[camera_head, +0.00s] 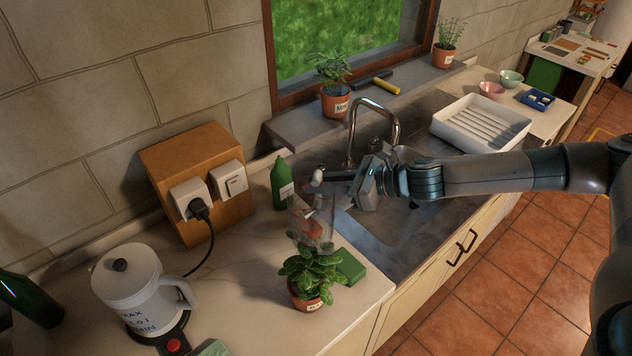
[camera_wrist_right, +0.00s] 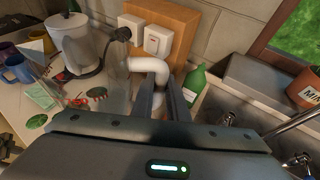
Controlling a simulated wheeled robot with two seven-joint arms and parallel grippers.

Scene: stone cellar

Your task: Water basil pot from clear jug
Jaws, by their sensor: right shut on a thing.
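The basil pot (camera_head: 309,302) is terracotta with a pale label and a bushy green plant, and stands upright near the counter's front edge. The clear jug (camera_head: 314,229) is see-through and hard to make out, just behind the basil leaves. It also shows in the wrist view (camera_wrist_right: 104,78), left of the fingers. My right gripper (camera_head: 321,183) is shut on the jug's white handle (camera_wrist_right: 150,66). The jug looks tilted, but its exact angle and water level are unclear. I see no clear stream of water. My left gripper is in neither view.
A green sponge (camera_head: 349,267) lies right beside the basil. A green bottle (camera_head: 283,186) stands behind the jug. A white kettle (camera_head: 134,285) stands left, its cord running to the wooden socket box (camera_head: 206,212). The sink (camera_head: 399,222) is right; a mint pot (camera_head: 335,103) stands on the sill.

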